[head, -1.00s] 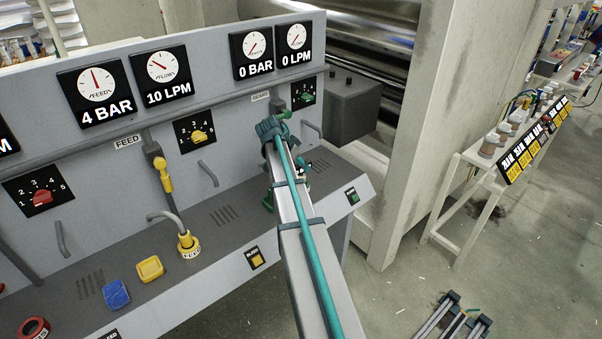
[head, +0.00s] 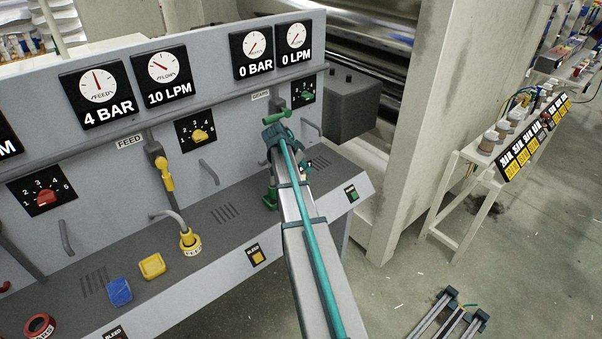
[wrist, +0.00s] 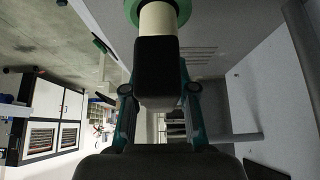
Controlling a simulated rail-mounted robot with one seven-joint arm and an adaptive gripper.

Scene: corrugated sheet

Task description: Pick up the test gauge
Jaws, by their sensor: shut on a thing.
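My gripper (wrist: 158,105) is shut on a dark, blocky body (wrist: 160,70) with a cream cylindrical stem (wrist: 158,22), which I take to be the test gauge. The stem points to a green ring (wrist: 132,12) at the top of the wrist view; I cannot tell whether they are still joined. In the head view my gripper (head: 276,135) is at the green section of the panel, under a green lever (head: 278,115). My arm hides the held thing there. A green fitting (head: 270,196) stands on the ledge beside my arm.
The grey panel (head: 225,95) carries dials, knobs and handles close around my gripper. A yellow hose fitting (head: 190,242), a yellow block (head: 152,265) and a blue block (head: 118,292) are on its ledge. A grey box (head: 350,105) juts out at right.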

